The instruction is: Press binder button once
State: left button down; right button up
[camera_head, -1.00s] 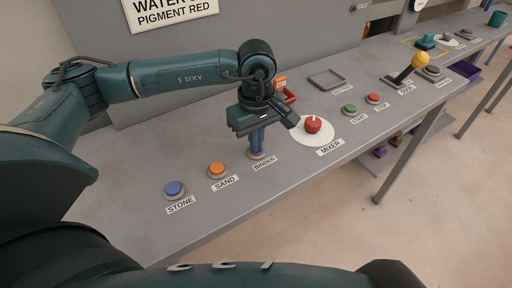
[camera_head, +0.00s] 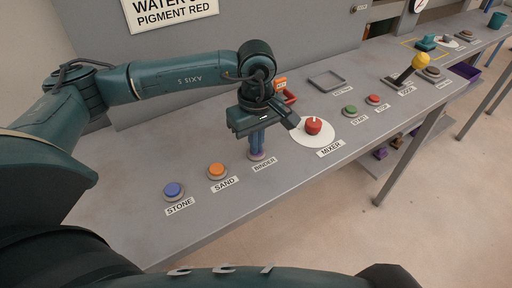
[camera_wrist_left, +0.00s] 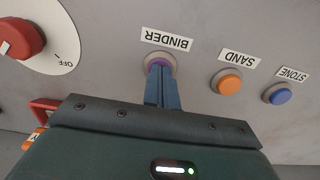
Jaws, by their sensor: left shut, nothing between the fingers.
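The binder button (camera_head: 257,156) is a purple button in a grey ring, behind its BINDER label (camera_head: 264,164). In the left wrist view the purple button (camera_wrist_left: 160,60) shows just past my fingertips. My left gripper (camera_head: 257,150) points down over it with its blue fingers together and nothing between them. The fingertips are at the button's top and hide part of it; I cannot tell whether they touch it or whether it is pushed in. My right gripper is not in view.
The orange sand button (camera_head: 217,170) and blue stone button (camera_head: 173,189) sit to the left. The red mixer knob (camera_head: 313,125) on its white dial is close on the right. Green (camera_head: 350,110) and red (camera_head: 373,99) buttons and a yellow-knobbed lever (camera_head: 420,61) stand farther right.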

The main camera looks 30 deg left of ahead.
pick_arm(q)
jog(key=shift+r+p, duration=0.75)
jog(key=shift+r, duration=1)
dwell(1.3)
